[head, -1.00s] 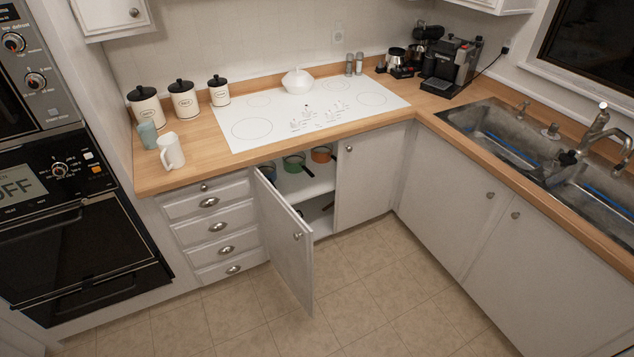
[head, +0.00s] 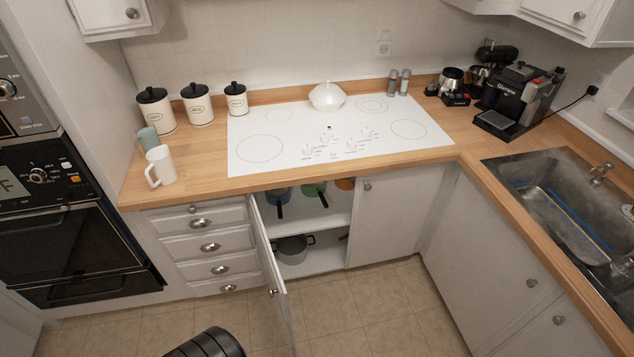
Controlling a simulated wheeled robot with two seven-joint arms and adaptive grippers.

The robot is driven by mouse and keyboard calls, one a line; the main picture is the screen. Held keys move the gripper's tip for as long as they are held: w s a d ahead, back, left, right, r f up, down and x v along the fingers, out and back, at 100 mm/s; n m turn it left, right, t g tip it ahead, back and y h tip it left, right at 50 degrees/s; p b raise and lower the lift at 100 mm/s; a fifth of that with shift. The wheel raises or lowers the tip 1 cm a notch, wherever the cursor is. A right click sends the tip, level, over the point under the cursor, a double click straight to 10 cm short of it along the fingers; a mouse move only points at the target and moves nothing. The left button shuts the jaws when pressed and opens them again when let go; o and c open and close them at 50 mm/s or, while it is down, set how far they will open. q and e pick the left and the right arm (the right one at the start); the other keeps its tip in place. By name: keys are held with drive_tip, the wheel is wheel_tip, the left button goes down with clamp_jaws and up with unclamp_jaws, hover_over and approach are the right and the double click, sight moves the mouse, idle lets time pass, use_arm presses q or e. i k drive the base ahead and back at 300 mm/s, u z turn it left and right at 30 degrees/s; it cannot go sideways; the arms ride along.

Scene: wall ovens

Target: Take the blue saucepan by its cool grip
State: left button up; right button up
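The blue saucepan (head: 277,193) is on the upper shelf of the open cabinet under the hob, at the left. Its upper part is hidden by the counter edge. Its dark handle (head: 280,212) points out towards the front. The cabinet door (head: 268,245) stands open on the left, swung out towards me and seen nearly edge-on. No gripper fingers show in the head view. A dark ribbed part at the bottom edge looks like part of my arm, but I cannot tell which arm.
A green pan (head: 312,189) and an orange pan (head: 345,184) stand to the right on the same shelf. A grey pot (head: 292,249) is on the lower shelf. The right cabinet door (head: 395,222) is shut. The tiled floor (head: 365,315) in front is clear.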

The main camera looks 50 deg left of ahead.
sight(279, 197)
drive_tip(key=u, duration=0.15)
drive_tip(key=i, duration=1.35)
drive_tip(key=u, duration=1.05)
drive_tip(key=i, duration=0.85)
drive_tip(key=u, duration=1)
